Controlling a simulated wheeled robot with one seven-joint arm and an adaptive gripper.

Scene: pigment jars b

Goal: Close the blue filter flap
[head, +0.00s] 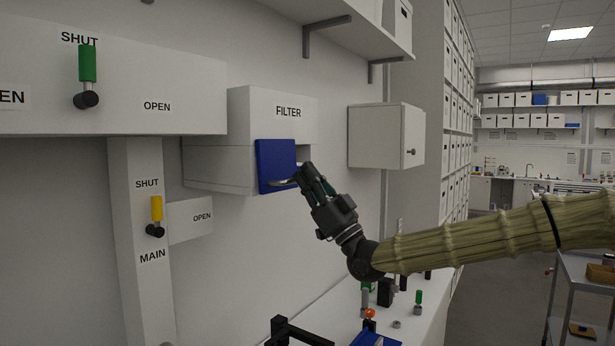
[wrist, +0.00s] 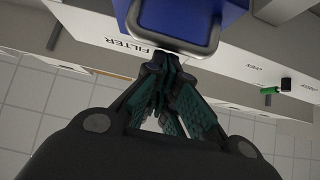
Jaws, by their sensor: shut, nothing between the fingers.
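The blue filter flap (head: 275,163) is on the front of the white box labelled FILTER (head: 262,108) in the head view. It stands out from the box, with a dark gap at its right side. Its grey loop handle (head: 284,183) is at its lower part. My gripper (head: 308,172) is shut and empty, right beside the flap and its handle. In the wrist view the flap (wrist: 205,15) and handle (wrist: 173,46) are at the top, and my fingertips (wrist: 163,62) are close to the handle. I cannot tell whether they touch.
A white cabinet (head: 386,135) hangs right of the filter box. A green lever (head: 87,63) and a yellow lever (head: 157,208) are on the left. A bench (head: 425,318) with small parts lies below my arm. A trolley (head: 580,270) stands at the right.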

